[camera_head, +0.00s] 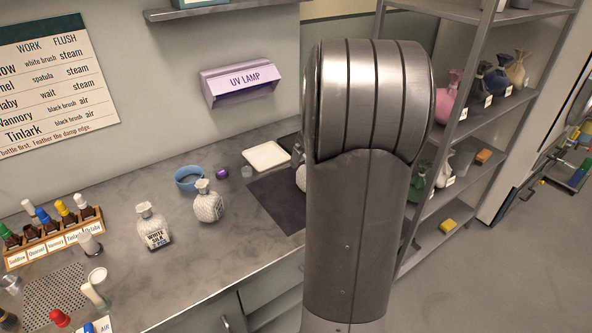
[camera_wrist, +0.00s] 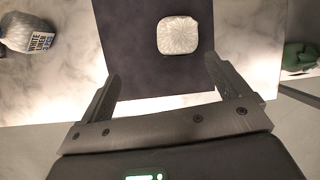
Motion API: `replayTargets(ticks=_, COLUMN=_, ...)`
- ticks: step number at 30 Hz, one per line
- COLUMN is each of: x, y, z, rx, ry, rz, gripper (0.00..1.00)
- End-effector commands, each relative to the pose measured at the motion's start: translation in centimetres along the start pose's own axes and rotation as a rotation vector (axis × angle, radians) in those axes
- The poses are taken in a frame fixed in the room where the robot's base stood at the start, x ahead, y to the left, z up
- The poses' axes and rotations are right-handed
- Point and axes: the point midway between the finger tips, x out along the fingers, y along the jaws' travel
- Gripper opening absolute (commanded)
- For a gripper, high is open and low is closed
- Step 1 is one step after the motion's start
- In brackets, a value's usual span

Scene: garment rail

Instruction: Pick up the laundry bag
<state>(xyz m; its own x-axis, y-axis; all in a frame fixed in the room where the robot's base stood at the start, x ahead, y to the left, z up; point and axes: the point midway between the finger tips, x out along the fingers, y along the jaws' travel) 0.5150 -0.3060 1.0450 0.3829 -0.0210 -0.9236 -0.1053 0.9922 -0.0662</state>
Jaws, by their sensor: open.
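A white patterned laundry bag (camera_wrist: 178,36) sits on a dark mat (camera_wrist: 125,40) in the wrist view. In the head view my arm hides most of it, and only a sliver of the bag (camera_head: 301,178) shows. My gripper (camera_wrist: 161,66) is open and empty, with its fingers spread over the mat. The bag is beyond the fingertips, right of the middle between them, and apart from them.
Two more white bags, one labelled WHITE SILK (camera_head: 153,228) and one beside it (camera_head: 207,203), stand left of the dark mat (camera_head: 278,200). A blue bowl (camera_head: 188,179) and white tray (camera_head: 266,156) lie behind. A shelf rack (camera_head: 470,120) with coloured bags stands right.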

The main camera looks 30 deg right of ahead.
Motion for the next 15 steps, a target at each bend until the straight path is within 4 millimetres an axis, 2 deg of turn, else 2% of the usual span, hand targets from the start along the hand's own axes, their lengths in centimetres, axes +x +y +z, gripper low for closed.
replayTargets(ticks=1, x=0.7, y=-1.1, z=-0.3, rx=0.065, ry=0.003, rz=-0.001, gripper=0.93)
replayTargets(ticks=5, x=1.6, y=-2.5, z=-0.6, rx=0.169, ry=0.002, rz=-0.002, gripper=0.93)
replayTargets(ticks=15, x=6.3, y=-2.7, z=-0.7, rx=0.187, ry=0.003, rz=-0.002, gripper=0.93)
